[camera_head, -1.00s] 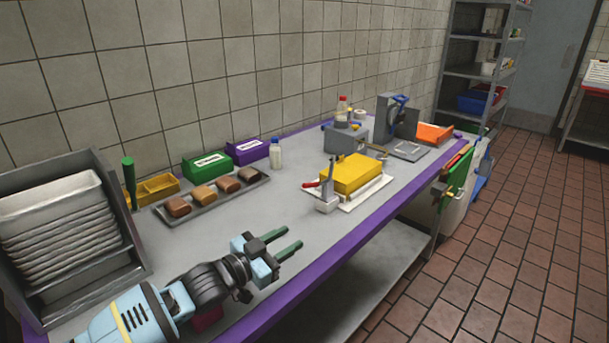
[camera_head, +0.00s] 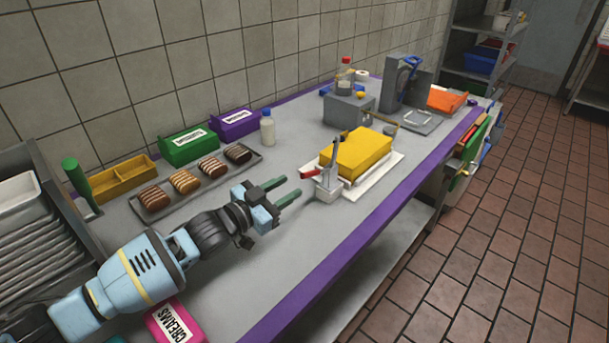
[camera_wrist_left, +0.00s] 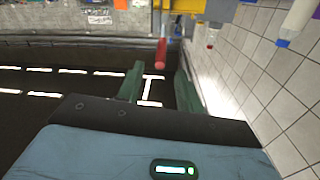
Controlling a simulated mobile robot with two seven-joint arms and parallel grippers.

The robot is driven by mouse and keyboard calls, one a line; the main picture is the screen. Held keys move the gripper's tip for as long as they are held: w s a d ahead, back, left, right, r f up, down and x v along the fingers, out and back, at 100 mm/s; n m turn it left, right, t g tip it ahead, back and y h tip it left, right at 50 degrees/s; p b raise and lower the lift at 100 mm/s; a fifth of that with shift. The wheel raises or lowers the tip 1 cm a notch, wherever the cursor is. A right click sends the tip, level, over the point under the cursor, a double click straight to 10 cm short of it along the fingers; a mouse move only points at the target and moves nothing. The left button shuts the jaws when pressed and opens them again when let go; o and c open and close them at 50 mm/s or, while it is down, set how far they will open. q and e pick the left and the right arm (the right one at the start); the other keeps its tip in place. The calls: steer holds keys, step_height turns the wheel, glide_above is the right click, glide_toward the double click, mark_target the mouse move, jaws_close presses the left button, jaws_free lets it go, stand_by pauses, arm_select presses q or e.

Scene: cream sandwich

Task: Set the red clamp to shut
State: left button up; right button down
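The clamp is a small grey toggle clamp (camera_head: 328,188) with a red-tipped handle (camera_head: 311,173) and an upright grey lever. It stands at the near left corner of the white board under the yellow block (camera_head: 357,152). The red handle sticks out towards my left gripper (camera_head: 291,186). That gripper is open and empty, low over the table, a little left of the handle and apart from it. In the left wrist view the red handle (camera_wrist_left: 161,53) shows ahead, between and beyond the two green fingers (camera_wrist_left: 158,80). My right gripper is not in view.
A tray (camera_head: 190,205) with several brown bars lies behind my left arm. A white bottle (camera_head: 267,127), green box (camera_head: 188,147) and purple box (camera_head: 234,123) stand behind it. A pink box (camera_head: 175,322) is near the front.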

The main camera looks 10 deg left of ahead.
mark_target(302, 178)
arm_select(q)
steer(key=x, duration=0.6)
steer(key=shift+w+d, duration=0.2)
steer(key=shift+w, duration=0.15)
jaws_close()
